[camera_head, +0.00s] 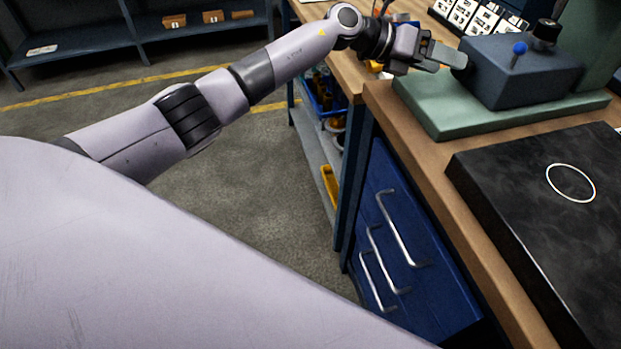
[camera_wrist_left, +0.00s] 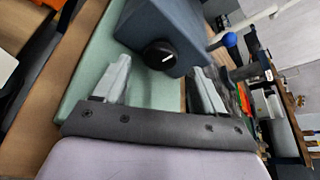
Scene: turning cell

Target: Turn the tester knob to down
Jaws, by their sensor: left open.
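The tester is a dark blue-grey box (camera_head: 525,75) on a green base (camera_head: 440,112), on the wooden bench at the upper right. It also shows in the left wrist view (camera_wrist_left: 170,22). Its round black knob (camera_wrist_left: 159,54) has a short white mark, lying nearly sideways in the wrist picture. My left gripper (camera_head: 447,57) is at the tester's left face, and its fingers hide most of the knob in the head view. In the wrist view, the fingers of this gripper (camera_wrist_left: 162,82) are apart, with the knob ahead between them; I see no contact. My right gripper is out of view.
A blue ball-ended lever (camera_head: 519,48) and a black cap (camera_head: 546,30) rise from the tester's top. A black slab with a white ring (camera_head: 540,215) lies nearer on the bench. Blue drawers with silver handles (camera_head: 400,230) are below. Open floor is at left.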

